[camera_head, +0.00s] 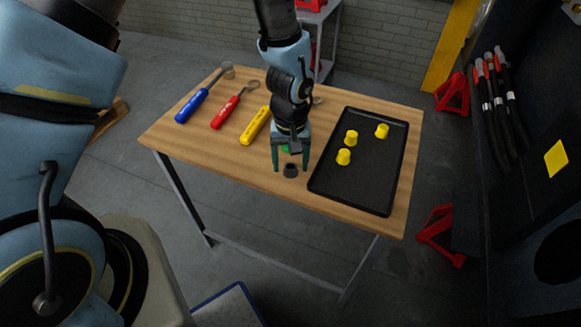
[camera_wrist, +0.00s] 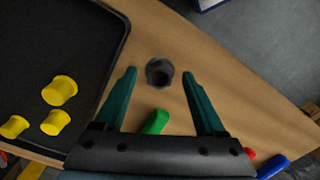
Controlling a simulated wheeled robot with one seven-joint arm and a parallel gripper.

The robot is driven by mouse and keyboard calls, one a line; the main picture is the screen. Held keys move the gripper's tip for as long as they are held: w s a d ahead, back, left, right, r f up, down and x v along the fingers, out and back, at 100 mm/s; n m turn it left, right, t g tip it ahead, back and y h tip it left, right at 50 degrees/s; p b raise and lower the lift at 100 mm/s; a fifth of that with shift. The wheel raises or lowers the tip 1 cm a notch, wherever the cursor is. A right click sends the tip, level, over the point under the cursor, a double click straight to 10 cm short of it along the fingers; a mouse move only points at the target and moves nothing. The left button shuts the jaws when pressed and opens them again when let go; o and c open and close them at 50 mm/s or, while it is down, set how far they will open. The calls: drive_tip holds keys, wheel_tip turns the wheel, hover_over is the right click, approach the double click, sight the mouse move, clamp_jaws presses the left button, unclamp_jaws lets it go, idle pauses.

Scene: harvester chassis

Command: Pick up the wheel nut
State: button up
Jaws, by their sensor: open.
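The wheel nut (camera_head: 290,170) is a small dark grey ring-shaped piece on the wooden table (camera_head: 220,150), left of the black tray. In the wrist view the nut (camera_wrist: 159,72) lies just beyond the fingertips, roughly centred between them, with its hole facing up. My gripper (camera_head: 291,168) is open and empty, with green fingers pointing down towards the table beside the nut. In the wrist view the open fingers (camera_wrist: 159,72) frame the nut. Whether the fingertips touch the table cannot be told.
A black tray (camera_head: 345,187) holds three yellow caps (camera_head: 351,138). Blue (camera_head: 191,106), red (camera_head: 225,112) and yellow (camera_head: 255,126) handled tools lie to the left. A green object (camera_wrist: 156,121) lies on the table behind the nut, partly hidden by my gripper in the head view.

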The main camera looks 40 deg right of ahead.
drive_tip(key=shift+c, duration=0.2)
clamp_jaws()
idle(0.3)
drive_tip(key=shift+r, duration=0.1)
